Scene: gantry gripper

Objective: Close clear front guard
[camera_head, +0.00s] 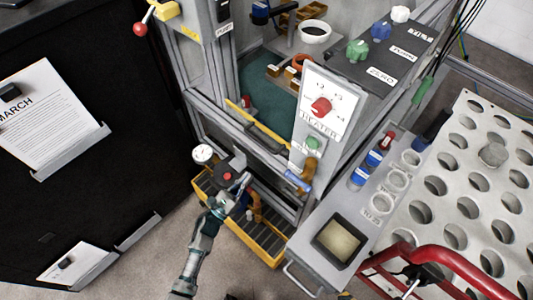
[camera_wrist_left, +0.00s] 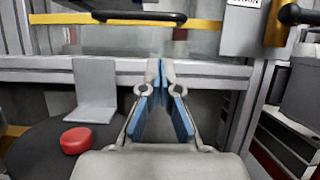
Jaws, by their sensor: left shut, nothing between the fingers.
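The clear front guard shows as a see-through panel with a yellow edge strip (camera_head: 243,112) and a dark handle (camera_head: 267,138) on the front of the machine frame. In the left wrist view the yellow strip (camera_wrist_left: 208,25) and the black handle (camera_wrist_left: 138,17) run across the top, beyond my fingertips. I cannot tell exactly how far open the guard is. My left gripper (camera_head: 245,180) is low in front of the frame, apart from the handle. In the left wrist view its blue-padded fingers (camera_wrist_left: 166,64) meet at the tips, empty. My right gripper is not in view.
A red button (camera_wrist_left: 76,140) sits on a dark round base left of my fingers. A heater panel (camera_head: 325,108) with a red knob stands right of the guard. A yellow-edged tray (camera_head: 228,222) is below. A grey shelf (camera_head: 313,272) juts out at the right.

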